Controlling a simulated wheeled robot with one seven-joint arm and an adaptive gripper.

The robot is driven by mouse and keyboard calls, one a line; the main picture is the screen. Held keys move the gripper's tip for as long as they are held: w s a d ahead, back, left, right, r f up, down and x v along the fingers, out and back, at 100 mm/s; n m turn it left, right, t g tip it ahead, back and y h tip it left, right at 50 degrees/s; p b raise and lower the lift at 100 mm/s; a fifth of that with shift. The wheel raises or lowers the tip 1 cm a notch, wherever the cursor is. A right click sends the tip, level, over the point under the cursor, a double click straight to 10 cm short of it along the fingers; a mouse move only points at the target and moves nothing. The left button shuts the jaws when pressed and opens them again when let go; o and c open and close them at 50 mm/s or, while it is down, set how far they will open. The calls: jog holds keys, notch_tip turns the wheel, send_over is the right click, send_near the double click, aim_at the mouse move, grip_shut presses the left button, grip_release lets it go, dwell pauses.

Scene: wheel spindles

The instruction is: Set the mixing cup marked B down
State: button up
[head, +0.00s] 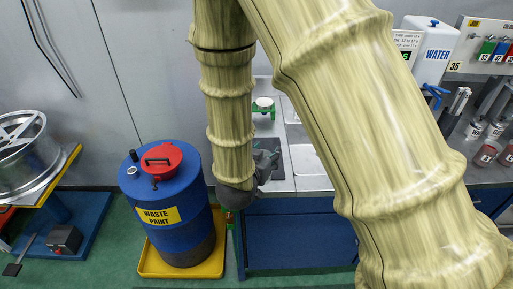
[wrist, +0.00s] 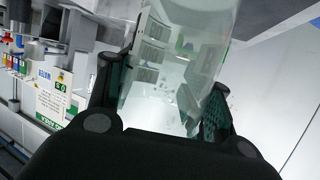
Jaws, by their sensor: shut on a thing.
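My gripper (wrist: 163,90) is shut on a clear, see-through mixing cup (wrist: 180,55), with one dark green-padded finger on each side of it. In the head view my wrist hangs at the front left end of the bench, and the gripper (head: 266,166) is a dark shape mostly hidden behind the arm. I cannot make out the cup in the head view, nor tell whether it touches a surface.
A blue waste paint drum (head: 184,240) stands on a yellow tray at left. A water container (head: 430,48) and red cups (head: 485,156) are at right.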

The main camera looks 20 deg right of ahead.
jog(key=shift+w+d+f+p, duration=0.7)
jog(key=shift+w+d+p, duration=0.35)
jog(key=shift+w, duration=1.35)
jog(key=shift+w+d+f+p, duration=0.8)
jog(key=shift+w+p, duration=0.35)
jog(key=shift+w, duration=1.3)
jog(key=shift+w+d+f+p, duration=0.65)
jog(key=shift+w+d+p, duration=0.4)
jog(key=shift+w, duration=1.35)
jog(key=shift+f, duration=0.35)
jog(key=shift+a+f, duration=0.1)
jog(key=shift+f, duration=0.05)
jog(key=o, duration=1.4)
jog(key=shift+c, duration=0.2)
jog(key=b+v, duration=0.3)
jog(key=v, duration=0.9)
